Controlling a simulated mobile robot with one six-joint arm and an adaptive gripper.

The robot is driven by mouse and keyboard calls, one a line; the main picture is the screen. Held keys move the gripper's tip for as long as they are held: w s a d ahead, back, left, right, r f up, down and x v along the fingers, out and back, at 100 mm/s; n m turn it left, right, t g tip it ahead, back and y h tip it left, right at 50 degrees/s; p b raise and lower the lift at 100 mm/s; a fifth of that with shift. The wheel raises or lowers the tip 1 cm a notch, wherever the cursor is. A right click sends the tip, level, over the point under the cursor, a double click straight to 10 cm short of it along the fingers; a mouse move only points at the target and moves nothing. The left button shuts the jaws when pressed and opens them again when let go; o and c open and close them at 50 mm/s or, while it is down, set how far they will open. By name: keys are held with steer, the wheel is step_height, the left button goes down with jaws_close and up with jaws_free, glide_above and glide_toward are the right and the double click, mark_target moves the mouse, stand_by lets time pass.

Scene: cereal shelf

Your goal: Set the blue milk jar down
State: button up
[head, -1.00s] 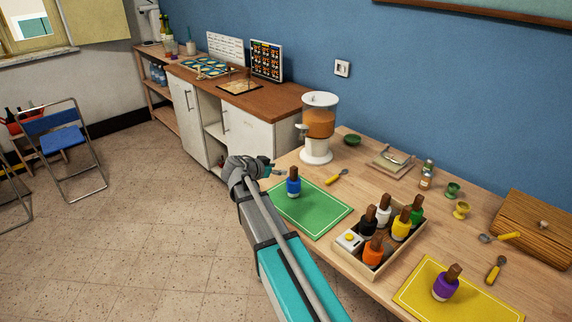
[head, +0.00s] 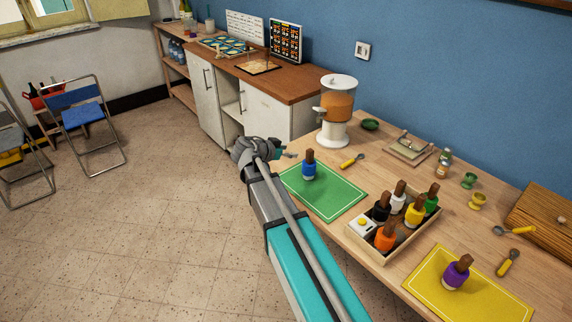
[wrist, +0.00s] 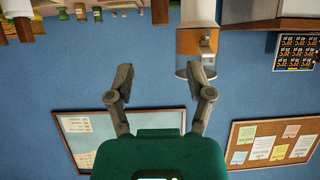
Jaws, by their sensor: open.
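The blue milk jar (head: 309,170) with a brown top stands upright on the green mat (head: 338,203), near its far left corner. My gripper (head: 291,154) is just left of the jar in the head view, apart from it. In the wrist view my gripper (wrist: 158,86) has its two fingers spread wide with nothing between them. A brown upright piece at the top of the wrist view (wrist: 160,10) may be the jar's top; I cannot tell.
A drink dispenser (head: 338,112) stands behind the mat. A wooden crate (head: 374,251) of several coloured jars is to the right. A purple jar (head: 457,272) stands on a yellow mat (head: 425,277). A spoon (head: 352,161) lies near the blue jar.

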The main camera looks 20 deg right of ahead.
steer(key=s+a+f+n+g+y, duration=0.1)
steer(key=s+a+f+n+y, duration=0.2)
steer(key=s, duration=0.4)
steer(key=s+a+f+n+g+y, duration=0.2)
steer(key=s+a+f+n+y, duration=0.2)
steer(key=s+a+n+y, duration=0.1)
steer(key=s+a+f+n+g+y, duration=0.1)
steer(key=s+a+f+n+y, duration=0.2)
steer(key=s, duration=0.7)
steer(key=a+n+y, duration=0.1)
steer(key=n, duration=0.1)
steer(key=shift+f+n+g, duration=0.25)
steer(key=shift+n+g, duration=0.05)
steer(key=shift+n, duration=0.1)
